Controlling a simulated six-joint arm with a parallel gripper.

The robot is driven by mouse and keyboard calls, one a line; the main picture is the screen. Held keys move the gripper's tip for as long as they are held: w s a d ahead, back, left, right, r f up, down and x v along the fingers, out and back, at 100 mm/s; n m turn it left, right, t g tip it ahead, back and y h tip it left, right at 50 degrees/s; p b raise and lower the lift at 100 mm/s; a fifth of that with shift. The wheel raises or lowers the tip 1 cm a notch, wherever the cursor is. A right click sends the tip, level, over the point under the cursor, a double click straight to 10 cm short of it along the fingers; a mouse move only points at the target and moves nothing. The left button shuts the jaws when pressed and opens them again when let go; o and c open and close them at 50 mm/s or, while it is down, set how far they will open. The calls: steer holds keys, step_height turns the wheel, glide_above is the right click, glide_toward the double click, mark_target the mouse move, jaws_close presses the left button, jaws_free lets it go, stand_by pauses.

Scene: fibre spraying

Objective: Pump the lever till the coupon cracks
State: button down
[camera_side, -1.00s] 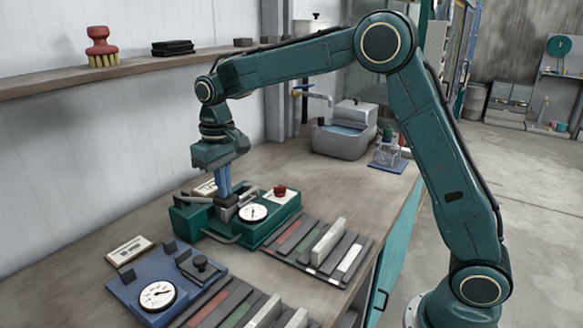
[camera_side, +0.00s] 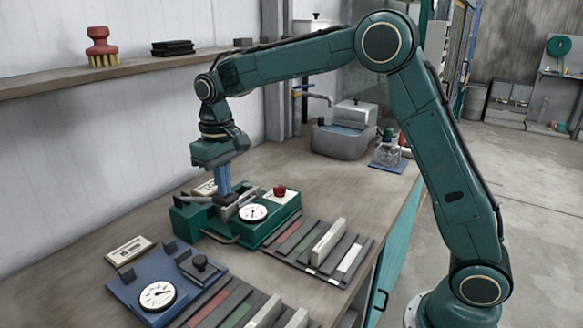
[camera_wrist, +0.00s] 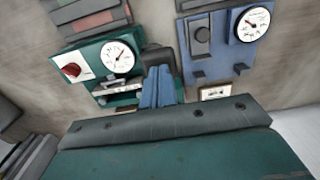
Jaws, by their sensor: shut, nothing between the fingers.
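The green test device (camera_side: 275,222) stands on the bench with a white round gauge (camera_side: 253,212) and a red knob (camera_side: 280,191). My gripper (camera_side: 224,197) points straight down over its left part, blue fingers shut with nothing between them. In the wrist view the fingers (camera_wrist: 158,72) are together beside a dark block of the green device (camera_wrist: 105,85).
A blue device (camera_side: 138,292) with its own gauge (camera_side: 157,296) stands nearer the front left. Slotted racks with coloured strips (camera_side: 345,262) lie to the right and at the front. A grey basin (camera_side: 341,142) stands at the back. The bench behind the green device is mostly clear.

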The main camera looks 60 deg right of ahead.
mark_target(226, 205)
steer(key=shift+f, duration=2.75)
steer(key=shift+r, duration=3.25)
steer(key=shift+f, duration=0.15)
steer(key=shift+f, duration=3.15)
steer(key=shift+r, duration=3.3)
steer(key=shift+f, duration=0.1)
steer(key=shift+f, duration=3.25)
steer(key=shift+r, duration=3.35)
steer(key=shift+f, duration=0.15)
